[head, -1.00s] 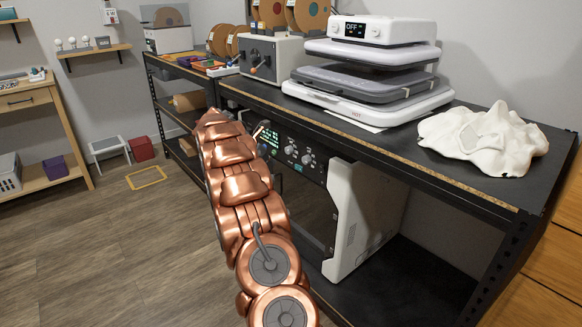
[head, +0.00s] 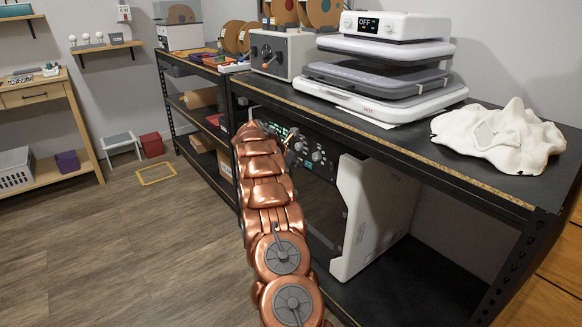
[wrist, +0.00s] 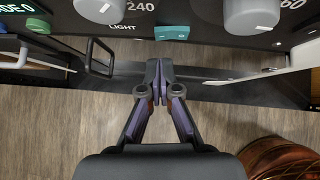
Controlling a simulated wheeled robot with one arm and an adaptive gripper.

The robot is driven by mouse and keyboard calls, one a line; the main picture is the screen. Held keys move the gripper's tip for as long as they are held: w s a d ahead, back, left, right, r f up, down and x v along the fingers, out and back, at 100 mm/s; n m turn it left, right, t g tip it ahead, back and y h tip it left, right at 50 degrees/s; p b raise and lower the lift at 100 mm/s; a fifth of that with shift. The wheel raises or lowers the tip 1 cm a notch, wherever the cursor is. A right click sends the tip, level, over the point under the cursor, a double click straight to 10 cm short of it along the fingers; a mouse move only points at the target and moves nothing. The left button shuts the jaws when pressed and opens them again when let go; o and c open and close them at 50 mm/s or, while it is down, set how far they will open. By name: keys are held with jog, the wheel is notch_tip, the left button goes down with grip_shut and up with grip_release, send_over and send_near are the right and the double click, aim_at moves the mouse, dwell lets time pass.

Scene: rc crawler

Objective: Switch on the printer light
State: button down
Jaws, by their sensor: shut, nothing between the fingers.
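The printer (head: 375,215) stands on the shelf under the bench, a white-sided machine with a dark control panel (head: 333,158) carrying knobs and a green display. In the wrist view, a small teal switch (wrist: 172,32) sits on the panel beside the word LIGHT, below two large grey knobs. I cannot tell its on or off position. My gripper (wrist: 158,68) is shut and empty, its fingertips just below the teal switch in the picture. I see no clear contact. In the head view, my copper arm hides the panel's left part and most of my gripper.
A dark loop handle (wrist: 100,57) is left of my fingertips. A heat press (head: 385,75), a grey control box (head: 276,53) and a crumpled white cloth (head: 497,138) are on the bench (head: 400,140) above.

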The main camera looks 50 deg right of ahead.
aim_at(308, 165)
jog(key=shift+s+d+f, duration=0.1)
jog(key=shift+s+d, duration=0.1)
jog(key=shift+d, duration=1)
jog(key=shift+w+d+r+p, duration=0.15)
jog(key=shift+r+p, duration=0.1)
jog(key=shift+p, duration=0.55)
jog(key=shift+f, duration=0.25)
jog(key=shift+s, duration=0.25)
jog(key=shift+s+a+b, duration=0.4)
jog(key=shift+s+b, duration=0.15)
jog(key=shift+a, duration=0.1)
